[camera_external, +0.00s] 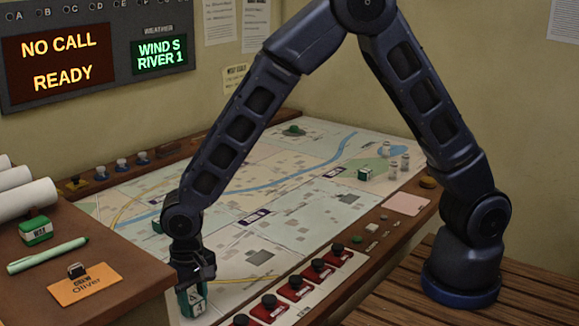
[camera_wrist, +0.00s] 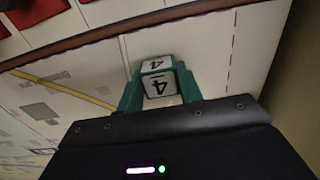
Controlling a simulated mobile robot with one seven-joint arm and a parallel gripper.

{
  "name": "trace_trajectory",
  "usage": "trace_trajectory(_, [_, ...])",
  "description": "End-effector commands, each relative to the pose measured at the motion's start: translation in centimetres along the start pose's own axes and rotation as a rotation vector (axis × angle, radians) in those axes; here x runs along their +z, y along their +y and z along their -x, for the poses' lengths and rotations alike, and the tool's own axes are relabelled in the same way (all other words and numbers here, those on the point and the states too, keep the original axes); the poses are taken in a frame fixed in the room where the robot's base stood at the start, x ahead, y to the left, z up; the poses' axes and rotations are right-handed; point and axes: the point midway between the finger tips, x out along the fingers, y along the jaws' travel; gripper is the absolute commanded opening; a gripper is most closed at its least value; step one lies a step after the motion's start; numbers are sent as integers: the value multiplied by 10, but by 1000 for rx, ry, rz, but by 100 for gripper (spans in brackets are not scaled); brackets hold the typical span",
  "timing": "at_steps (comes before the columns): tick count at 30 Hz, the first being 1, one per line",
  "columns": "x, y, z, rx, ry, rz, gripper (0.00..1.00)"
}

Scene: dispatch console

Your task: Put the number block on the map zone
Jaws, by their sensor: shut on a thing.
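The number block (camera_external: 197,301) is white with a dark "4" on its faces. It also shows in the wrist view (camera_wrist: 157,80), held between green fingers. My gripper (camera_external: 191,290) is shut on it at the near-left part of the map, low over the map surface. I cannot tell whether the block touches the map. The map (camera_external: 285,205) is a large printed board with a blue river, a yellow road and several dark zone labels, such as one near its middle (camera_external: 254,216). Which zone the task means is not clear from the pictures.
A row of red-based buttons (camera_external: 295,287) runs along the map's near edge. A wooden side desk (camera_external: 120,265) at left holds a green pen (camera_external: 47,256), a green box (camera_external: 35,231), an orange name card (camera_external: 84,284) and paper rolls. A green block (camera_external: 365,174) stands on the map's right.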

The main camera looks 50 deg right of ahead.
Motion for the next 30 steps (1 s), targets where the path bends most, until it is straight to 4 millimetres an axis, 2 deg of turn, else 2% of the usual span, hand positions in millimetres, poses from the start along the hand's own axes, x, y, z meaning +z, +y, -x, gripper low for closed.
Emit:
trace_trajectory(2, [0, 0, -6, 0, 0, 0, 14])
trace_trajectory(13, [0, 0, -9, -1, 0, 0, 14])
trace_trajectory(14, [0, 0, -9, -1, 0, 0, 38])
trace_trajectory(17, [0, 0, -9, -1, 0, 0, 57])
trace_trajectory(26, [0, 0, -8, -1, 1, 0, 57])
trace_trajectory(30, [0, 0, 1, -2, 1, 0, 57])
